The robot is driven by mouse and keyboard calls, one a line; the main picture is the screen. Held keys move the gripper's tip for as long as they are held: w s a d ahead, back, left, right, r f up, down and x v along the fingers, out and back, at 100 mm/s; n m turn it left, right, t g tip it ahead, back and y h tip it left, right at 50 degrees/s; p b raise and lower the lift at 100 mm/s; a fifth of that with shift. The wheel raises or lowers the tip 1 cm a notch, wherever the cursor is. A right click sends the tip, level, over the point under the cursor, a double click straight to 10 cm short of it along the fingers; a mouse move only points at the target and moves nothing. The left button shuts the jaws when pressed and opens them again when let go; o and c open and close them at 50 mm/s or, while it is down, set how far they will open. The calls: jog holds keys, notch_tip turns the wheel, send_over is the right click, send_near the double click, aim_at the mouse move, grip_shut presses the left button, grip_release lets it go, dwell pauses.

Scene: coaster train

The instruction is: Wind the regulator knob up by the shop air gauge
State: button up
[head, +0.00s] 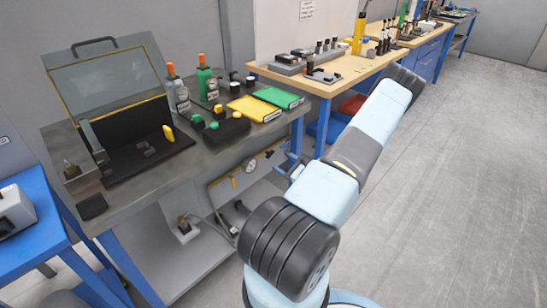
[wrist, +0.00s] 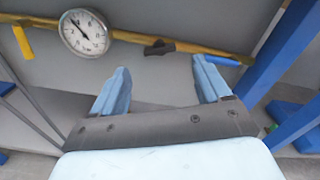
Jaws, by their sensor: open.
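The round white shop air gauge (wrist: 84,32) is at upper left in the wrist view, on a brass-coloured air pipe (wrist: 205,49) along a grey panel. It also shows small in the head view (head: 252,166), below the bench top. A dark knob-like part (wrist: 158,47), which looks like the regulator knob, sits on the pipe right of the gauge. My gripper (wrist: 161,66) is open, its pale blue fingers apart and pointing at the panel. The dark part appears between and just beyond the fingertips. No contact is visible. The gauge reading is too small to tell.
A yellow lever (wrist: 22,42) hangs left of the gauge. A blue bench leg (wrist: 275,52) rises close on the right, and a short blue part (wrist: 224,60) lies by the right finger. The grey bench (head: 225,152) stands above; open floor (head: 450,180) lies right.

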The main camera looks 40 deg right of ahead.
aim_at(269, 154)
jog(key=w, duration=0.6)
jog(key=shift+w+a, duration=0.2)
jog(key=shift+a, duration=0.05)
jog(key=c, duration=1)
jog(key=shift+c, duration=0.2)
